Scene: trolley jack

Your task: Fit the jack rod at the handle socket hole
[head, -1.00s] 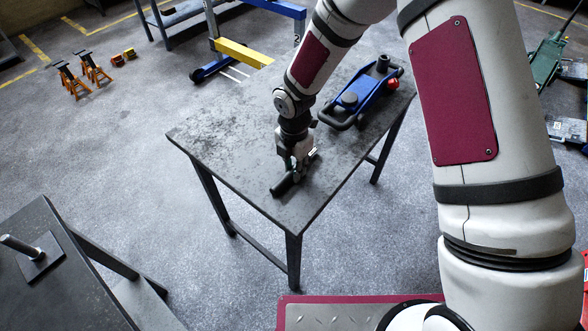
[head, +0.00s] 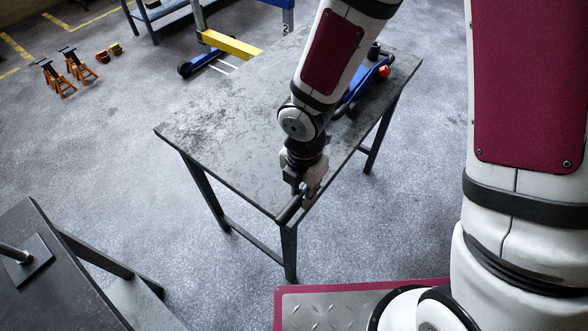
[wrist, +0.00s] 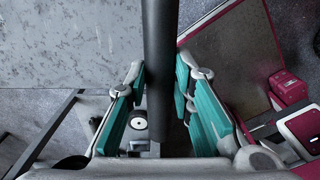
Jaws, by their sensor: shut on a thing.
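The jack rod is a dark, straight bar (head: 289,211) held at the front corner of the dark table in the head view. My gripper (head: 306,192) is shut on it. In the wrist view the rod (wrist: 159,50) runs from the top edge down between the teal finger pads of my gripper (wrist: 160,80). The blue trolley jack (head: 362,88) sits at the table's far right end, partly hidden behind my arm. Its handle socket hole cannot be made out.
The table (head: 220,125) is bare along its left and middle. Another dark table with an upright metal post (head: 16,253) stands at the lower left. Orange jack stands (head: 66,71) and a yellow-and-blue lift (head: 230,45) are on the floor behind.

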